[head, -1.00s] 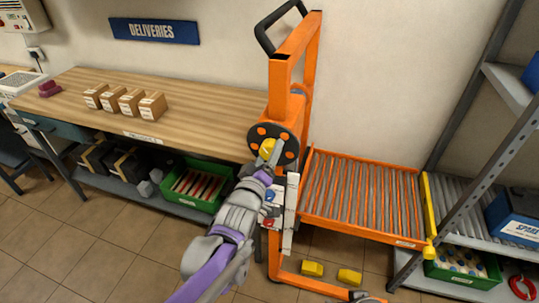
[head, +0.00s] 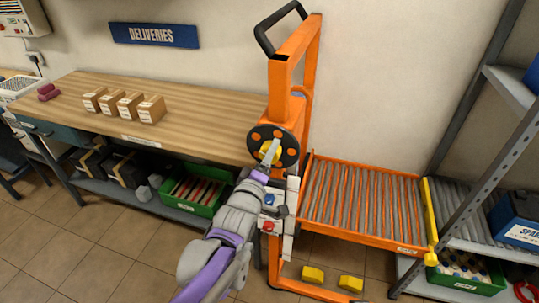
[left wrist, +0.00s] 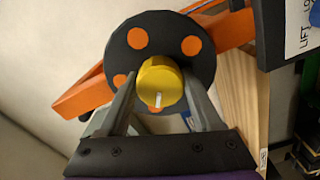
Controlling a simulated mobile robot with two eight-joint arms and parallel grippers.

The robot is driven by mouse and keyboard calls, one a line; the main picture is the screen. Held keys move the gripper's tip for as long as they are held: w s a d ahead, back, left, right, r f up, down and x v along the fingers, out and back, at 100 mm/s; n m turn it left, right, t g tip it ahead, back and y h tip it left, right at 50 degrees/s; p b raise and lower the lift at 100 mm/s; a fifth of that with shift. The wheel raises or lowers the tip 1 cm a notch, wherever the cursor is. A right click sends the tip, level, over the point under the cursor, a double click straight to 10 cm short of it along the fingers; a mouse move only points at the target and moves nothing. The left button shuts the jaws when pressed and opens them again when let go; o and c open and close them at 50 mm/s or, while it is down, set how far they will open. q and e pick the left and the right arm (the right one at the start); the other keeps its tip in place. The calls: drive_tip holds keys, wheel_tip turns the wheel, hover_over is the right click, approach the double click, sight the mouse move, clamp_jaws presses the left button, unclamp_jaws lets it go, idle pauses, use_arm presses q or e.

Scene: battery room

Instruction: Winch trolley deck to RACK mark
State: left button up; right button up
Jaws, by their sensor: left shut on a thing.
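The orange trolley (head: 296,60) stands in the middle of the head view with its roller deck (head: 322,206) reaching right. The black winch wheel with orange spots (head: 289,157) is on its mast and fills the centre of the left wrist view (left wrist: 141,46). My left gripper (head: 267,160) is shut on the wheel's yellow knob (left wrist: 158,80), one finger on each side. The deck's right end is close to the yellow edge (head: 429,212) of the rack's roller shelf; any gap is hard to judge. I cannot make out the RACK mark. My right gripper is out of view.
A wooden bench (head: 215,101) with several cartons (head: 151,109) stands left of the trolley. A green crate (head: 197,207) sits on its lower shelf. The grey rack (head: 468,190) is at the right. Two yellow blocks (head: 312,275) show on the floor under the deck.

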use_arm(q)
drive_tip(key=o, duration=1.4)
drive_tip(key=v, duration=1)
drive_tip(key=shift+s+a, duration=0.1)
drive_tip(key=shift+s, duration=0.3)
